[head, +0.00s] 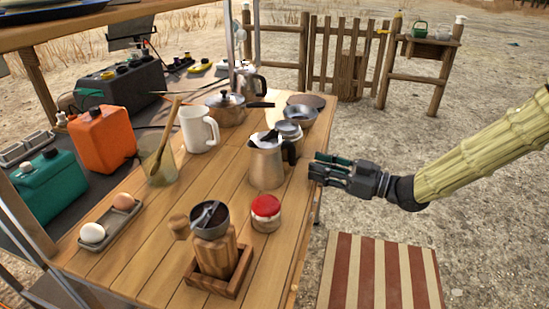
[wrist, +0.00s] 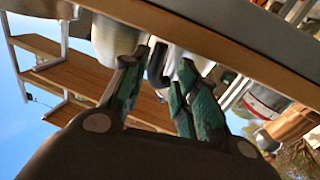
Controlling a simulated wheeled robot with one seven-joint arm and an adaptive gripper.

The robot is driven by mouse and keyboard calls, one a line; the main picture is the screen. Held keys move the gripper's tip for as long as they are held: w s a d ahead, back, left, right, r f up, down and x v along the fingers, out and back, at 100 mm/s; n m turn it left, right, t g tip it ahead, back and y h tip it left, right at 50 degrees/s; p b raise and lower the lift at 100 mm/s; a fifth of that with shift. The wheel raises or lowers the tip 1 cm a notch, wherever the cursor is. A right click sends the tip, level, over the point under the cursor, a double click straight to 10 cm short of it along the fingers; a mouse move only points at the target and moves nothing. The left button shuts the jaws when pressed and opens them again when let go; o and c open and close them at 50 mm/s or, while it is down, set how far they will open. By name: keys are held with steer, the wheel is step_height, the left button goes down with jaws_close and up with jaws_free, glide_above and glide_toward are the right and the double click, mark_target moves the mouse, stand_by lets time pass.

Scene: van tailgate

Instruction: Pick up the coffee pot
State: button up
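The coffee pot (head: 266,168) is a brushed metal jug with a black handle on its right side. It stands upright near the table's right edge. My gripper (head: 316,168) is just right of the pot, beyond the table edge, pointing at the handle with a small gap. In the wrist view, my gripper's green-padded fingers (wrist: 158,75) are apart and empty. The black handle shows between the fingertips, with the metal pot (wrist: 112,42) behind the left finger. I cannot tell there how far the handle is from the fingers.
A red-lidded jar (head: 265,213) and a wooden coffee grinder (head: 213,245) stand in front of the pot. Stacked metal bowls (head: 289,131) are close behind it, and a white mug (head: 198,130) is to its left. Open ground lies right of the wooden table (head: 150,262).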

steer(key=b+x, duration=0.1)
steer(key=x, duration=0.6)
steer(key=shift+w+r, duration=0.1)
steer(key=shift+r, duration=0.1)
jaws_close()
